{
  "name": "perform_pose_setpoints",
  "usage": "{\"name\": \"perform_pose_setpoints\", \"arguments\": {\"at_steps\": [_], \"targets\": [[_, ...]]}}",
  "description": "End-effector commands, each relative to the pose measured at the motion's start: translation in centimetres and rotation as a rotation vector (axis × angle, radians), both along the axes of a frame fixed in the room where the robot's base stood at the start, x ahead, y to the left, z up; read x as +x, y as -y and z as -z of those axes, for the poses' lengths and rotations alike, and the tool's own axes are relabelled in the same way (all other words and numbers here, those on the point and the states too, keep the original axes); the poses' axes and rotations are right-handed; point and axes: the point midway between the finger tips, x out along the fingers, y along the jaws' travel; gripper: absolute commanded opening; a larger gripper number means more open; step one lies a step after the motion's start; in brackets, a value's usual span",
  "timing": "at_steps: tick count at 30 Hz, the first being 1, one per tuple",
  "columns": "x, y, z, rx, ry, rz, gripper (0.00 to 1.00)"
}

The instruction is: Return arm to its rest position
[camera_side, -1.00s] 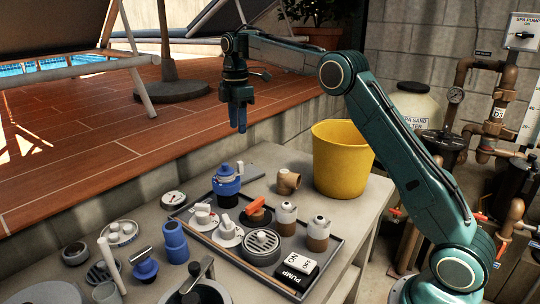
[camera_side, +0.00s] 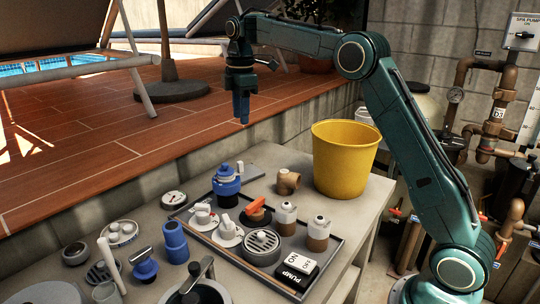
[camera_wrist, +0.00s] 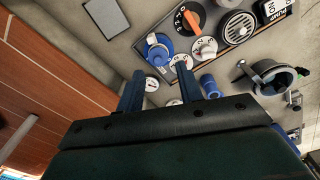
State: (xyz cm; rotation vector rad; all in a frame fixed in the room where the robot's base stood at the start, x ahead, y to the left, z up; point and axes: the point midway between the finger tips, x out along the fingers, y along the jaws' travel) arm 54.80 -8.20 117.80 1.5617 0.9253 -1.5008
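My gripper (camera_side: 243,115) hangs fingers down in the air, well above and behind the table, in front of the wooden deck. In the wrist view my gripper (camera_wrist: 159,72) shows its two blue fingers apart with nothing held between them. My green arm is raised and bent, reaching left from its base at the lower right of the side view. Table items show beyond the fingers in the wrist view, well below them.
A tray (camera_side: 337,262) on the table (camera_side: 376,192) holds valves, bottles and a pump switch (camera_side: 296,270). A yellow bucket (camera_side: 341,160) stands at the table's back right. Pipes (camera_side: 497,110) line the right wall. The air around my gripper is clear.

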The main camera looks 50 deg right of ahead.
Motion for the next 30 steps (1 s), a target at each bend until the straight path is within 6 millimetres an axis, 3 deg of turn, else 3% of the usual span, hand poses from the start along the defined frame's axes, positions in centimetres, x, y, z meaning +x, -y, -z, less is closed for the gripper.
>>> {"name": "perform_pose_setpoints", "arguments": {"at_steps": [6,15,30], "targets": [[-3.7,-1.5,-2.9,0.003,0.056,0.129,0.36],[-9.7,-3.4,-5.4,0.022,0.132,0.312,0.36],[-20.7,-6.0,-5.7,0.094,0.255,0.616,0.36]]}}
